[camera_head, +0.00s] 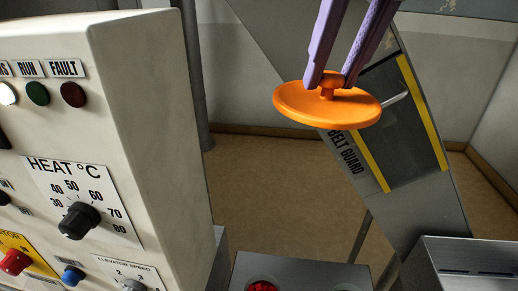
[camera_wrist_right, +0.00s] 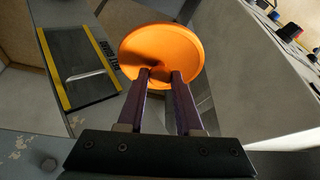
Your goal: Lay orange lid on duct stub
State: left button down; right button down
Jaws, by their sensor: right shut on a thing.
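The orange lid (camera_head: 310,107) is a round disc with a small knob on top. My right gripper (camera_head: 329,82) comes down from the top of the head view and is shut on the lid's knob. The lid hangs in the air, close to level, in front of the belt guard. In the right wrist view the lid (camera_wrist_right: 165,45) shows beyond the two purple fingers of the gripper (camera_wrist_right: 160,78). I cannot make out the duct stub in either view. My left gripper is not in view.
A control cabinet (camera_head: 150,120) with lamps and knobs stands at the left. The slanted belt guard (camera_head: 400,130) with yellow edges is behind the lid. A grey box with a red button (camera_head: 262,286) is at the bottom, and a metal housing (camera_head: 465,265) at lower right.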

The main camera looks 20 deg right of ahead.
jog(key=d+f+m+b, duration=0.1)
jog(key=f+b, duration=1)
jog(key=f, duration=0.6)
jog(key=w+d+f+m+h+b, duration=0.1)
jog(key=d+f+b, duration=0.1)
jog(key=f+b, duration=0.9)
jog(key=w+d+f+m+b, duration=0.1)
jog(key=f+b, duration=1.1)
jog(key=f, duration=1.2)
jog(key=shift+w+d+f+m+g+h, duration=0.1)
jog(key=shift+d+f+m+g+h, duration=0.2)
jog(key=shift+d+g, duration=0.15)
notch_tip(320, 180, down, 4)
jog(key=shift+f+b, duration=0.1)
jog(key=shift+b, duration=0.55)
jog(key=shift+f, duration=0.2)
jog(key=c, duration=0.6)
grip_release()
